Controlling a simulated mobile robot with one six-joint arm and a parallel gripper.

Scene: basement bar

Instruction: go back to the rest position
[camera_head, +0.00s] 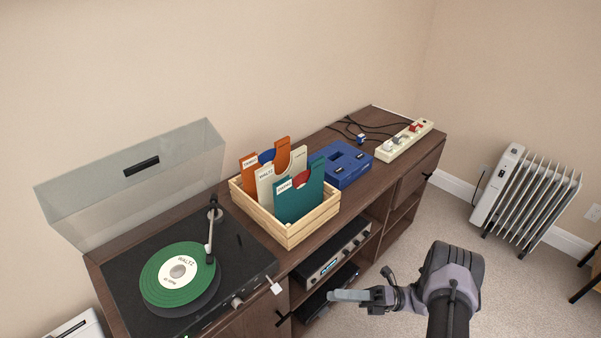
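My gripper (352,296) is at the lower right, in front of the sideboard and over the carpet, pointing left. A pale grey finger sticks out from its dark body. I see it from above and side on, so the gap between the fingers cannot be made out. Nothing held shows at its tip. It appears apart from the sideboard (345,207).
A wooden crate (290,237) of record sleeves, a blue tray (341,164) and a power strip (404,141) follow. A heater (525,195) stands right. Carpet (500,290) is open.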

